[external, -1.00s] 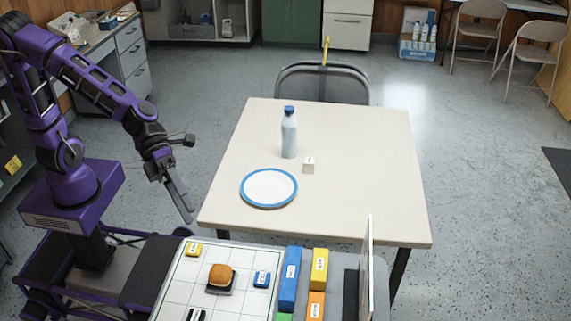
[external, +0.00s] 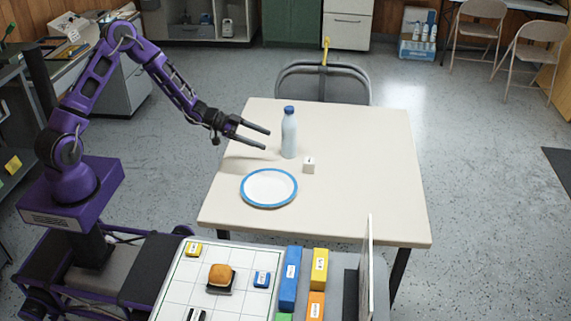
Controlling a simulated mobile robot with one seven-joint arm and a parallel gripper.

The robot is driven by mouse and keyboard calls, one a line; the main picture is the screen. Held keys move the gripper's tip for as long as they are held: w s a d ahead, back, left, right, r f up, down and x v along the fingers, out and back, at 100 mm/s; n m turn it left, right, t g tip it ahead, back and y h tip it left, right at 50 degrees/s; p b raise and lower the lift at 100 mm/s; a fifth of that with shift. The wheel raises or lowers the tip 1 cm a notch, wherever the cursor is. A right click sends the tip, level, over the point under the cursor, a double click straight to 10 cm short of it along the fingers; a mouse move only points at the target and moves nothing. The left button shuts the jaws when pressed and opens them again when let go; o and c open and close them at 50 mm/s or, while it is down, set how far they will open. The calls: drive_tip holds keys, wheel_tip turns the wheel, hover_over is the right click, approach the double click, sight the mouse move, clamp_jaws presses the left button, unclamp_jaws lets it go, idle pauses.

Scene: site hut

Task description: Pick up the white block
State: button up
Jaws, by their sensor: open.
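My gripper (external: 267,140) is open and empty above the left part of the table. The exact height of the fingers above the table is hard to tell.
A white plate with a blue rim (external: 269,188) lies left of the block. A grey chair (external: 322,82) stands behind the table. In front, a white gridded board (external: 235,265) holds a bun-like item (external: 220,274) and small blocks. The table's right half is clear.

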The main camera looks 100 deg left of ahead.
wheel_tip(320, 180, down, 2)
drive_tip(key=a, duration=0.1)
drive_tip(key=b, duration=0.2)
approach(306, 160)
drive_tip(key=shift+n, duration=0.4)
drive_tip(key=x, duration=0.9)
drive_tip(key=shift+w+f, duration=0.2)
drive_tip(key=shift+w, duration=0.1)
clamp_jaws()
